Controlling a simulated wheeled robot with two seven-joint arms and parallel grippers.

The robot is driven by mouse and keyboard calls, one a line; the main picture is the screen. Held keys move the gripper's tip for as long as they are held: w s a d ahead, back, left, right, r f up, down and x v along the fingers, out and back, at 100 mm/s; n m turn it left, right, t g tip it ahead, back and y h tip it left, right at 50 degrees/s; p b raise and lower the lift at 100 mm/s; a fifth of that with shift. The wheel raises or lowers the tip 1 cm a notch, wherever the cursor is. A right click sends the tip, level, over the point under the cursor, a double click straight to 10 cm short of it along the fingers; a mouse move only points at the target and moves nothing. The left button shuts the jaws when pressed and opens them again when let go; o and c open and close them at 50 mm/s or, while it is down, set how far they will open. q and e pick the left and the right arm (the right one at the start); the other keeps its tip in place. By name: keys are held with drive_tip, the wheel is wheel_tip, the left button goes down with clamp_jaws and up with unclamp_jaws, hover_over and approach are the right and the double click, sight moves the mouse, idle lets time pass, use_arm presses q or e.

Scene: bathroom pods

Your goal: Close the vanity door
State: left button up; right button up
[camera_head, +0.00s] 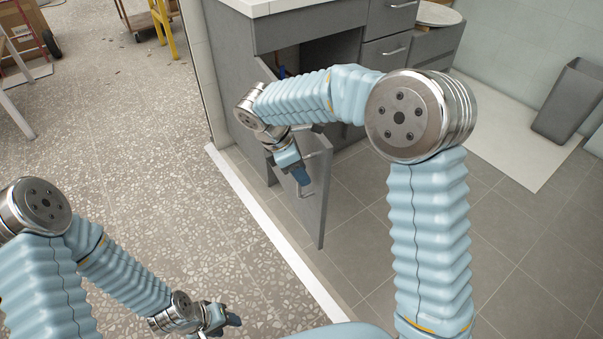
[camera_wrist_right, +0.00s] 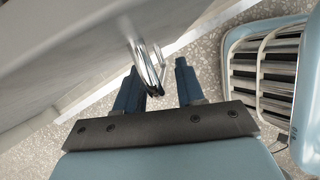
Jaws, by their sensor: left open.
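The grey vanity (camera_head: 295,33) stands at the top middle of the head view. Its door (camera_head: 315,220) stands swung outward, with the dark cabinet interior partly visible behind my right arm. A metal bar handle (camera_head: 313,188) is on the door's face. My right gripper (camera_head: 300,176) is at the door beside this handle. In the right wrist view, the gripper's dark fingers (camera_wrist_right: 163,85) are apart, and the handle (camera_wrist_right: 149,68) lies close to the left finger; contact is unclear. The door (camera_wrist_right: 65,55) fills the upper left there. My left gripper (camera_head: 229,319) is open and empty, low over the floor.
Grey drawers (camera_head: 388,50) are to the right of the door opening. A white threshold strip (camera_head: 265,225) runs along the floor left of the door. A dark bin (camera_head: 570,100) stands far right. The tiled floor (camera_head: 365,225) right of the door is clear.

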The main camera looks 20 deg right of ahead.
drive_tip(key=shift+d+f, duration=0.3)
drive_tip(key=shift+f, duration=0.3)
clamp_jaws()
